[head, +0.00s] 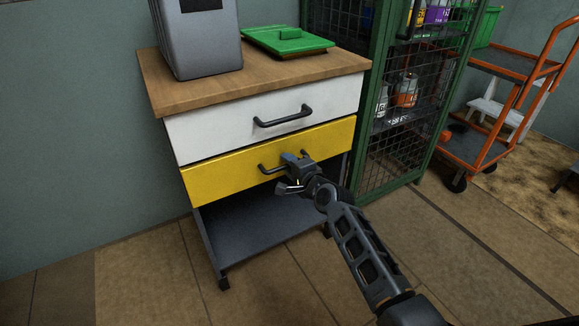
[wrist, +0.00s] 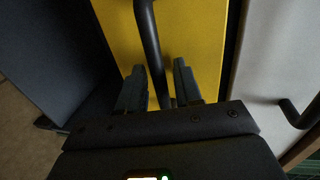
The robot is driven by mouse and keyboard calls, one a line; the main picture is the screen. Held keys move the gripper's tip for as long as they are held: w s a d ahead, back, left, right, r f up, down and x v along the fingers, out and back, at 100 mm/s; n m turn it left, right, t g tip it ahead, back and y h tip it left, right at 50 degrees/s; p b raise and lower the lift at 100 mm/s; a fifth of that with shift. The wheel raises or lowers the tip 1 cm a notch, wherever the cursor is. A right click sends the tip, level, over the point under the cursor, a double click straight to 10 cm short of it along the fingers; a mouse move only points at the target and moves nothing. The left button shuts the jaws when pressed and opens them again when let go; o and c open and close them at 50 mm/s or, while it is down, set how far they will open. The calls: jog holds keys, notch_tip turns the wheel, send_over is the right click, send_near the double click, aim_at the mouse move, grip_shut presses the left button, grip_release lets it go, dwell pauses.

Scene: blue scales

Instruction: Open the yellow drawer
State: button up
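The yellow drawer (head: 229,172) is the lower drawer of a cabinet, and its front looks about flush with the white drawer above. It also shows in the wrist view (wrist: 205,35). Its dark bar handle (head: 268,169) is partly hidden by my gripper in the head view. My gripper (head: 289,173) is at the right part of this handle. In the wrist view, the handle (wrist: 148,35) runs between the two fingers of my gripper (wrist: 160,88). The fingers are apart, with gaps visible beside the bar.
The white drawer (head: 225,122) has its own dark handle (head: 283,117). The wooden top (head: 260,83) bears a grey box (head: 200,45) and a green lidded item (head: 288,41). A green mesh cage (head: 385,150) stands close on the right. Floor in front is clear.

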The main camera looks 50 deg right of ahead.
jog(key=shift+c, duration=0.2)
grip_shut()
dwell(0.4)
